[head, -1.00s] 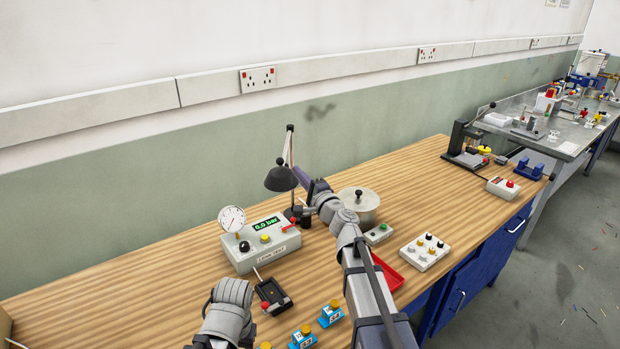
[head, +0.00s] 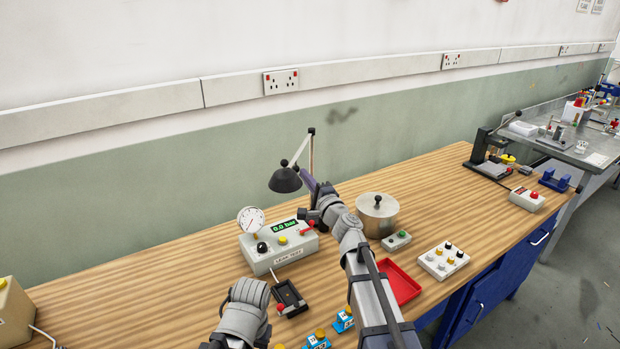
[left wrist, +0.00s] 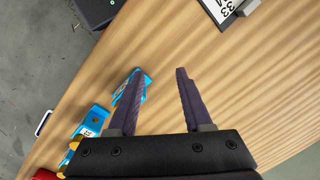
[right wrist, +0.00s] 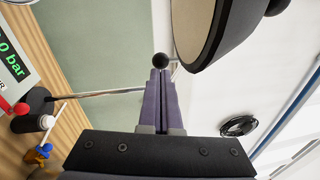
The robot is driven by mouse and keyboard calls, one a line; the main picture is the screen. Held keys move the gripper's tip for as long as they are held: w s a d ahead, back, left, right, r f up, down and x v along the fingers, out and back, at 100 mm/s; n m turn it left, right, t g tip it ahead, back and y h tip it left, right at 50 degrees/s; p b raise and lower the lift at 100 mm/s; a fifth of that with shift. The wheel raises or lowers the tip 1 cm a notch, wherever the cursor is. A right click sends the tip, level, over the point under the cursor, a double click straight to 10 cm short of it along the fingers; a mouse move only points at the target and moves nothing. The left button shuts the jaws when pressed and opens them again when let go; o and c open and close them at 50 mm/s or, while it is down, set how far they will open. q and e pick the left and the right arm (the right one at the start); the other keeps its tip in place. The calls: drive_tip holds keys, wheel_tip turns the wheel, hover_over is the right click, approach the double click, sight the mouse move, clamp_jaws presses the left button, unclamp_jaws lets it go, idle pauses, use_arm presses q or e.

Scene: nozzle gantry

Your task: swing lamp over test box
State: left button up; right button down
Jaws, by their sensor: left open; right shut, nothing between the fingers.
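The lamp has a dark shade (head: 285,181) on a jointed arm and post (head: 311,150), behind the test box (head: 262,258) in the head view. The white box is marked LEAK TEST, with a dial gauge and a green 0.0 bar display. The shade hangs near its back edge; I cannot tell how far it overlaps. My right gripper (right wrist: 160,76) is shut and empty, its tips at a black ball knob (right wrist: 160,60) beside the shade (right wrist: 240,35). I cannot tell whether they touch. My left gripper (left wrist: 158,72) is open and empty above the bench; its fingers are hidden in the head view.
A black tray device (head: 289,298) and several blue blocks (head: 343,320) lie near my left arm. A metal pot (head: 377,216), a red tray (head: 401,284) and a button panel (head: 443,261) stand to the right. The bench (head: 140,285) left of the box is mostly clear.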

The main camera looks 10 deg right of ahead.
drive_tip(key=shift+s, duration=0.1)
use_arm(q)
drive_tip(key=shift+f+b, duration=0.55)
use_arm(e)
drive_tip(key=v, duration=0.7)
drive_tip(key=shift+s+d, duration=0.2)
drive_tip(key=shift+s, duration=0.1)
drive_tip(key=shift+f, duration=0.15)
